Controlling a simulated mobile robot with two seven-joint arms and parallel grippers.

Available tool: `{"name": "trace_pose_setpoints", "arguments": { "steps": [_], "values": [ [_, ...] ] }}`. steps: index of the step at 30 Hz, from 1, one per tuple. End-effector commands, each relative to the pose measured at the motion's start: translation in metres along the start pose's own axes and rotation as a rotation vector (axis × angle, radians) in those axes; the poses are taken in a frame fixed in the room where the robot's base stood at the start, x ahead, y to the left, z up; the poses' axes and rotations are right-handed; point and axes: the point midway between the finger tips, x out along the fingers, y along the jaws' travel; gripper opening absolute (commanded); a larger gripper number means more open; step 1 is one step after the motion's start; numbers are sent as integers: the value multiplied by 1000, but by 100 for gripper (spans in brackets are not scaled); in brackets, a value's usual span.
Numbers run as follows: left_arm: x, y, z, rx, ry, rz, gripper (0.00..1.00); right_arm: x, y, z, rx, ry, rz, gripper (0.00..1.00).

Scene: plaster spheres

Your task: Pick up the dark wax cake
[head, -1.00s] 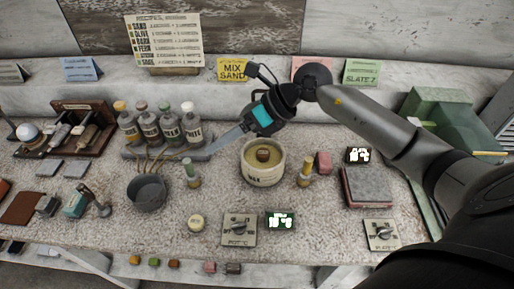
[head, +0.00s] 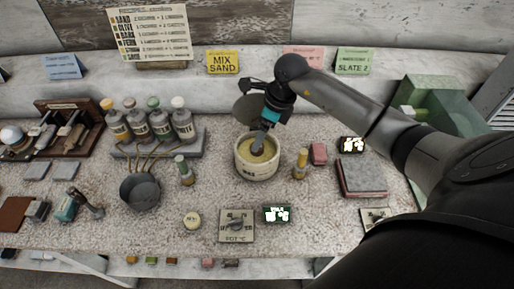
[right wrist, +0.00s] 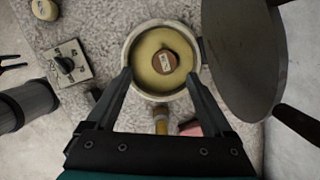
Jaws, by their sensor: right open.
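The dark wax cake (right wrist: 164,62) appears to be the round brown piece with a pale label, sitting in the pale yellow contents of the cream pot (right wrist: 130,43). In the head view, the pot (head: 257,172) stands mid-bench and my fingers mostly hide the cake. My right gripper (right wrist: 160,76) points down over the pot, its two long fingers apart, one on each side of the cake's line in the wrist view. Nothing is between them; I cannot tell how far above the cake they are. It also shows in the head view (head: 260,143). My left gripper is not identifiable.
A large dark disc (right wrist: 243,55) stands close behind the pot. A yellow-topped bottle (head: 300,164) and a reddish block (head: 318,154) are right of the pot; a green-topped bottle (head: 184,171) is left. A dial box (head: 237,225) and a display (head: 277,214) lie in front.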

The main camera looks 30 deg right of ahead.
Motion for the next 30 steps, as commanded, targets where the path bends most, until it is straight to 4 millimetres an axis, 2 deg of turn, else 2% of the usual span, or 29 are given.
{"name": "trace_pose_setpoints", "arguments": {
  "steps": [7, 18, 26, 30],
  "values": [
    [0, 0, 0, 0, -1, 0, 42, 15, -1, 0, 1, -1, 2, 86],
    [2, 0, 1, 0, -1, 0, 42, 56, -7, -1, 1, -2, 1, 86],
    [2, 0, 0, 0, 0, 0, 42, 58, -8, -1, -1, -1, 0, 86],
    [2, 0, 0, 0, 0, 0, 42, 58, -8, -1, -1, -1, 0, 74]
  ]
}}
